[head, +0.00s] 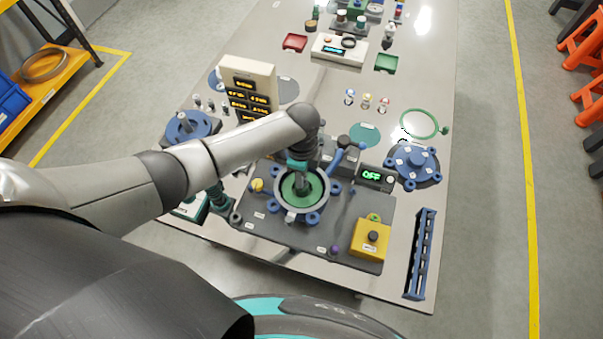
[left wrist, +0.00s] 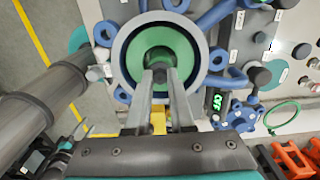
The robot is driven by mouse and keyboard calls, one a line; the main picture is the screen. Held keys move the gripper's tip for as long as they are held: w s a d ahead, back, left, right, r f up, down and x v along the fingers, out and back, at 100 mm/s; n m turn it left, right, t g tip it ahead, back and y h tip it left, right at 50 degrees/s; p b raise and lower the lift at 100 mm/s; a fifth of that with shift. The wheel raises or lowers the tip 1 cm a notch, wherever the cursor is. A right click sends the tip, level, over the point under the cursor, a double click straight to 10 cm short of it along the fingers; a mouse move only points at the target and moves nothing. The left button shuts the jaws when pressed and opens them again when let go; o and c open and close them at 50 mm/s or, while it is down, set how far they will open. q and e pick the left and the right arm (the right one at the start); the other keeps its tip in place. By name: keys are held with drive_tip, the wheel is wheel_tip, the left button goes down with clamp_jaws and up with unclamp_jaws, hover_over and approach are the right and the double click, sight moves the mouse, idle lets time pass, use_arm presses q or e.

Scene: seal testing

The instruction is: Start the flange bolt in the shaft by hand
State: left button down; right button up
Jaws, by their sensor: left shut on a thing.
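My left gripper (head: 302,186) points down into the round blue-grey housing (head: 322,204) on the dark test plate. The housing has a green inside (head: 291,190) and blue lugs round its rim. In the left wrist view my left gripper (left wrist: 159,80) has its two fingers close together over the green middle (left wrist: 178,42). They are shut on a small grey piece, seemingly the flange bolt (left wrist: 159,72). The fingers hide most of the bolt, and the shaft below is hidden. I cannot tell whether the bolt touches the shaft. My right gripper is not in view.
A yellow box with a dark button (head: 371,238) and a blue slotted rack (head: 420,255) stand to the right. A display reading OFF (head: 372,175), a blue flange cover (head: 413,163) and a green ring (head: 419,123) lie beyond. A panel with lit displays (head: 248,87) stands behind my arm.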

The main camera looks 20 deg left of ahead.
use_arm(q)
drive_tip(key=shift+f+b, duration=0.3)
drive_tip(key=shift+f, duration=0.1)
idle(0.6)
drive_tip(key=m, duration=0.4)
drive_tip(key=shift+s+f, duration=0.1)
idle(0.3)
drive_tip(key=m, duration=0.4)
drive_tip(key=shift+b, duration=0.3)
drive_tip(key=shift+f, duration=0.1)
